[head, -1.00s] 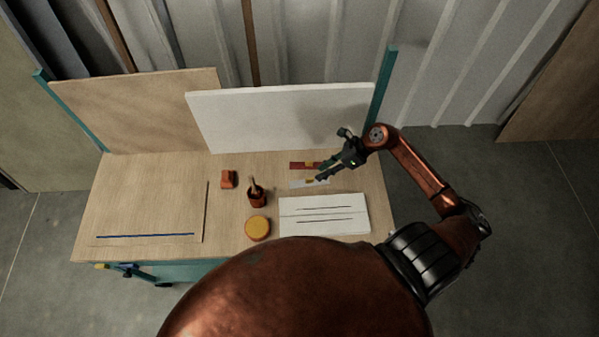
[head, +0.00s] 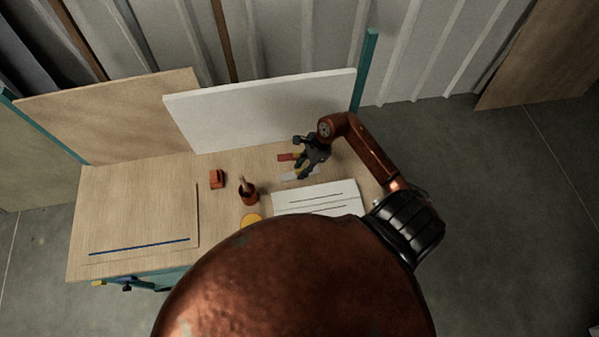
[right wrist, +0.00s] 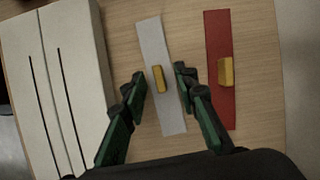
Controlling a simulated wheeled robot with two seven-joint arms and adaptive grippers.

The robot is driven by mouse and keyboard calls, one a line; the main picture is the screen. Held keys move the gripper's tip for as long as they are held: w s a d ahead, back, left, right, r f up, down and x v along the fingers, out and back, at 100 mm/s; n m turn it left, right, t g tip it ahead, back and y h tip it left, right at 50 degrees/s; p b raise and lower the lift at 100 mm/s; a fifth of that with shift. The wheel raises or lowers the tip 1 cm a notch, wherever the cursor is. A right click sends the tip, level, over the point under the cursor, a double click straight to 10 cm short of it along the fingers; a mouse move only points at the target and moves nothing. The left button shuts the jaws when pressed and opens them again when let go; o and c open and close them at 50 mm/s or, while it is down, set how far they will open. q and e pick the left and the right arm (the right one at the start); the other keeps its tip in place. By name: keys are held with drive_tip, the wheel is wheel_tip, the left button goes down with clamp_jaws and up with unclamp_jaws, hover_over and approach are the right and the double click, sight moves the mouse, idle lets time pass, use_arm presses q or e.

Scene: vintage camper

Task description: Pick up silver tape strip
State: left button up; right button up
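The silver tape strip (right wrist: 173,116) lies flat on the wooden table, with a small yellow block (right wrist: 159,79) at its middle. It also shows in the head view (head: 289,177), partly covered by my right gripper (head: 300,170). In the right wrist view my right gripper (right wrist: 159,76) is open. Its green and black fingers appear on either side of the strip, level with the yellow block. I see no clear contact, and the height above the table is hard to tell. My left gripper is not in view.
A red strip (right wrist: 221,105) with its own yellow block lies beside the silver one. A white slotted board (right wrist: 70,85) is on the other side. An orange block (head: 217,179), a brown cup (head: 249,195) and a yellow round thing (head: 251,220) stand left. A white panel (head: 260,110) rises behind.

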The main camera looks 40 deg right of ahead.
drive_tip(key=shift+f, duration=0.25)
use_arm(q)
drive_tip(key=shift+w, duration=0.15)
use_arm(e)
drive_tip(key=c, duration=0.6)
drive_tip(key=shift+r, duration=0.15)
